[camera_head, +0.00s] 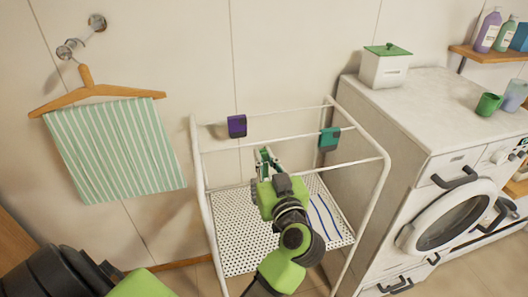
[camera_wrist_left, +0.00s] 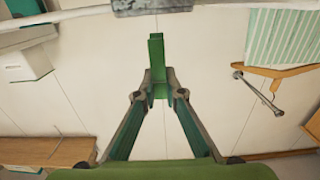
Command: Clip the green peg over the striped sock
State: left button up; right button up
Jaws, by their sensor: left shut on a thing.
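My left gripper (camera_head: 266,160) is over the drying rack in the head view, shut on the green peg. In the left wrist view the left gripper (camera_wrist_left: 158,92) has its fingertips closed on the lower part of the green peg (camera_wrist_left: 156,52), which points up between them. The peg is apart from a white rail in that view. A greyish piece (camera_wrist_left: 152,6) lies on this rail at the top edge, cut off; I cannot tell whether it is the sock. A white cloth with blue stripes (camera_head: 323,218), possibly the striped sock, shows low in the rack, partly hidden by my arm.
The white rack (camera_head: 361,195) has a purple item (camera_head: 237,126) and a teal item (camera_head: 329,139) on its rails. A washing machine (camera_head: 430,115) stands close on the right. A green-striped towel (camera_head: 115,145) hangs on the left wall.

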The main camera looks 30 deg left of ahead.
aim_at(266, 176)
pick_arm(q)
jog(key=shift+f+b, duration=0.35)
jog(key=shift+f, duration=2.15)
jog(key=o, duration=0.8)
